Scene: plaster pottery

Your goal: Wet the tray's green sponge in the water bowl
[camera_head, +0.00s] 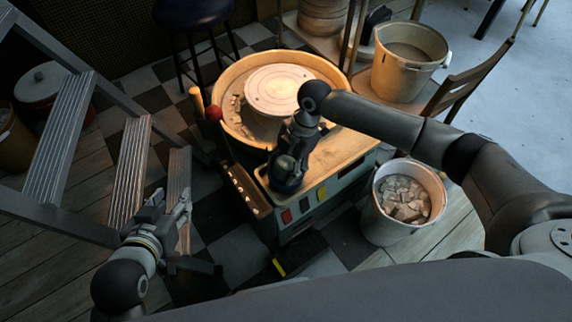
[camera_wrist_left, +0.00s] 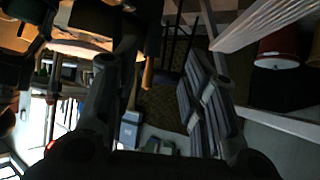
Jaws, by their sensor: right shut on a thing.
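My right gripper (camera_head: 287,182) points down over the light wooden top (camera_head: 340,152) beside the pottery wheel (camera_head: 278,90). My left gripper (camera_head: 183,207) is at the lower left, in front of the metal steps and away from the wheel. In the left wrist view its two fingers (camera_wrist_left: 165,85) stand wide apart with nothing between them.
A bucket of pale chunks (camera_head: 404,198) stands right of the wheel's cabinet. Another bucket (camera_head: 408,60) stands behind on a wooden chair (camera_head: 470,80). Metal steps (camera_head: 128,165) fill the left side. A dark stool (camera_head: 192,12) stands at the back. A red ball (camera_head: 213,113) is by the basin's left rim.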

